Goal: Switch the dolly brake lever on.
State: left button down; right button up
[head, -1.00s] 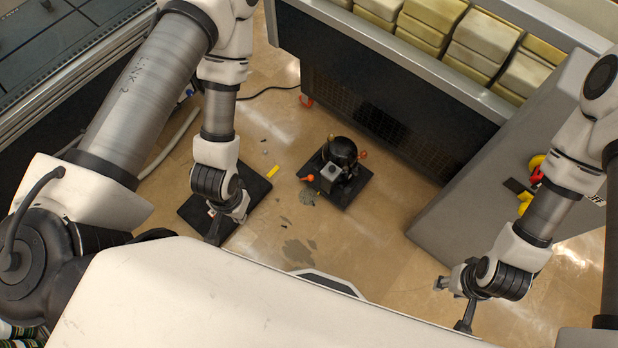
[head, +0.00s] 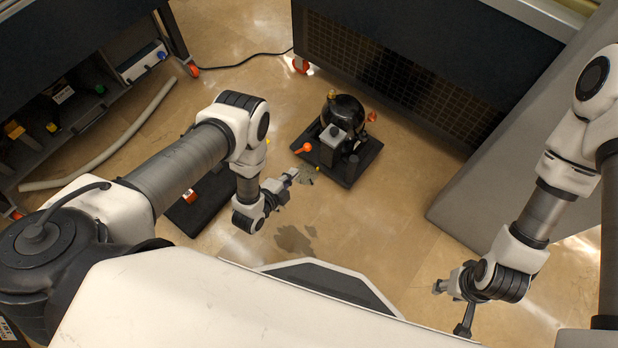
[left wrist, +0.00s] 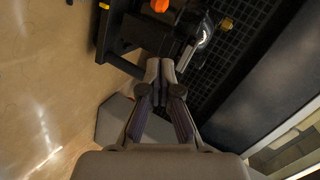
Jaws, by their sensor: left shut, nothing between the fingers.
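The dolly (head: 355,178) is a low black platform on the floor, carrying a black round pump (head: 350,112) with a grey box on its front. An orange-tipped lever (head: 303,148) sticks out at the dolly's left side; I take it for the brake lever. An orange part (left wrist: 160,5) shows at the top of the left wrist view. My left gripper (head: 292,175) is shut and empty, its fingertips together (left wrist: 160,70) in the left wrist view. It is just in front of and left of the orange tip, apart from it. My right gripper (head: 450,303) hangs at the lower right, far from the dolly.
A black cabinet with a mesh front (head: 390,85) stands behind the dolly, and a grey panel (head: 490,180) is to its right. A black mat or plate (head: 200,210) lies under my left arm. A hose (head: 110,150) and a cable lie at the left.

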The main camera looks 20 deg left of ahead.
aim_at(302, 150)
pick_arm(q)
notch_tip(302, 150, down, 9)
jog(key=d+m+t+h+b, duration=0.2)
jog(key=m+t+b, duration=0.2)
jog(key=m+b, duration=0.2)
jog(key=shift+d, duration=0.15)
pick_arm(e)
notch_tip(302, 150, down, 10)
pick_arm(q)
jog(key=w+b, duration=0.5)
jog(key=w, duration=0.6)
jog(key=shift+w+a+r+b, duration=0.2)
jog(key=shift+w+r+b, duration=0.05)
jog(key=shift+r+b, duration=0.15)
pick_arm(e)
notch_tip(302, 150, down, 6)
jog(key=shift+r, duration=0.1)
